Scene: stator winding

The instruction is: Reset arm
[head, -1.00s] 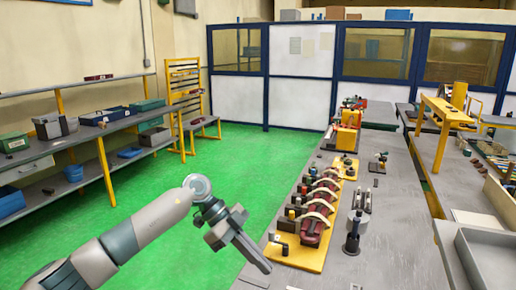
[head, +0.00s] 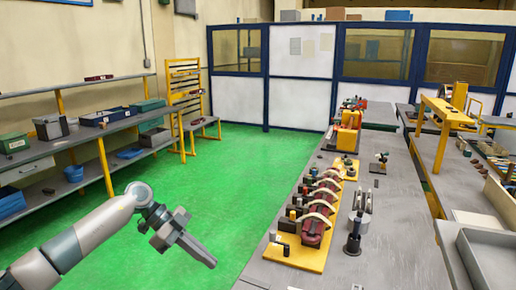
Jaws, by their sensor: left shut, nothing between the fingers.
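My left gripper (head: 211,263) comes in from the lower left on my left arm (head: 85,235). It is shut and empty, with its fingers pointing down and to the right. It hangs over the green floor, to the left of the grey workbench and apart from it. My right gripper is not in view.
The grey workbench (head: 345,225) carries a yellow board (head: 309,258) with several dark red stator parts and pale arches. A dark cylinder on a base (head: 353,240) stands beside it. Shelving with bins (head: 75,145) is at the left. The green floor (head: 240,165) between is clear.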

